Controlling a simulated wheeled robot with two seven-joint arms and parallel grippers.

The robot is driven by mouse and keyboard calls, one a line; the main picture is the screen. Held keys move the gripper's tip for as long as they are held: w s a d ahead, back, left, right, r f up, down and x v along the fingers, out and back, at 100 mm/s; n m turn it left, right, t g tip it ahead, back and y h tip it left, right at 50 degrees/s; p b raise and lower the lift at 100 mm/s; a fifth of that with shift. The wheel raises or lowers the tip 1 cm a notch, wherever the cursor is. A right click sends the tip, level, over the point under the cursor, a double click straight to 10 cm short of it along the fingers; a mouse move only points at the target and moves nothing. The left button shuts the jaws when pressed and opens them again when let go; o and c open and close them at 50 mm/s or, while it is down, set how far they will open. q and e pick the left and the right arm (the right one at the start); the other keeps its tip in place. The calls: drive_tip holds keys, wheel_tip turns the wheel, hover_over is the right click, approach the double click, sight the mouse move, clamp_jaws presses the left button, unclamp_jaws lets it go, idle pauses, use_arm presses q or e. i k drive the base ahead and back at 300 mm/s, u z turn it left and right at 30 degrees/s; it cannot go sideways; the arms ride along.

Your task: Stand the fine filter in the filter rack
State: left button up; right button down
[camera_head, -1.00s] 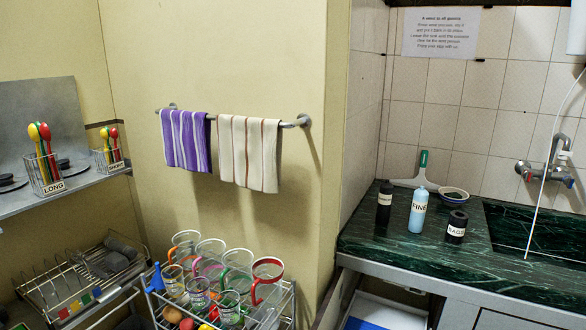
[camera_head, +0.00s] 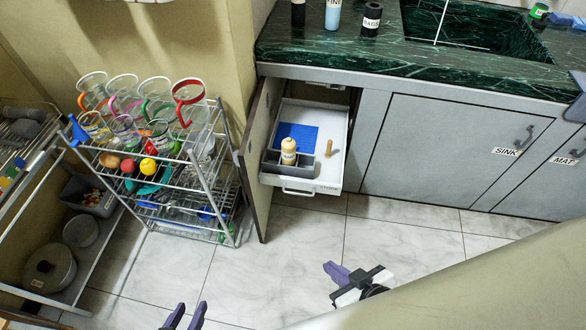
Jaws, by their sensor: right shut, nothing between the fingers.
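The fine filter (camera_head: 332,14), a light blue cylinder with a white label, stands upright on the green counter at the top; its upper end is cut off by the picture edge. A grey holder with compartments (camera_head: 272,163), which looks like the filter rack, sits in the open drawer; a cream, labelled cylinder (camera_head: 289,151) stands in it. My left gripper (camera_head: 191,308) is at the bottom edge, its two purple fingers apart and empty. My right gripper (camera_head: 332,270) is low over the floor, shut and empty. Both are far from the fine filter.
A black cylinder (camera_head: 298,12) and a dark labelled cylinder (camera_head: 371,19) flank the filter. The drawer (camera_head: 329,130) also holds a blue mat (camera_head: 296,134) and a small brown object. An open cabinet door (camera_head: 257,165) and a wire cart (camera_head: 190,235) with cups stand left. The sink (camera_head: 475,28) is right.

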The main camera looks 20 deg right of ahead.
sight(321, 171)
drive_tip(key=z, duration=0.85)
drive_tip(key=k, duration=0.9)
drive_tip(key=u, duration=1.25)
drive_tip(key=i, duration=0.9)
drive_tip(key=z, duration=0.8)
drive_tip(key=i, duration=0.6)
drive_tip(key=z, duration=0.5)
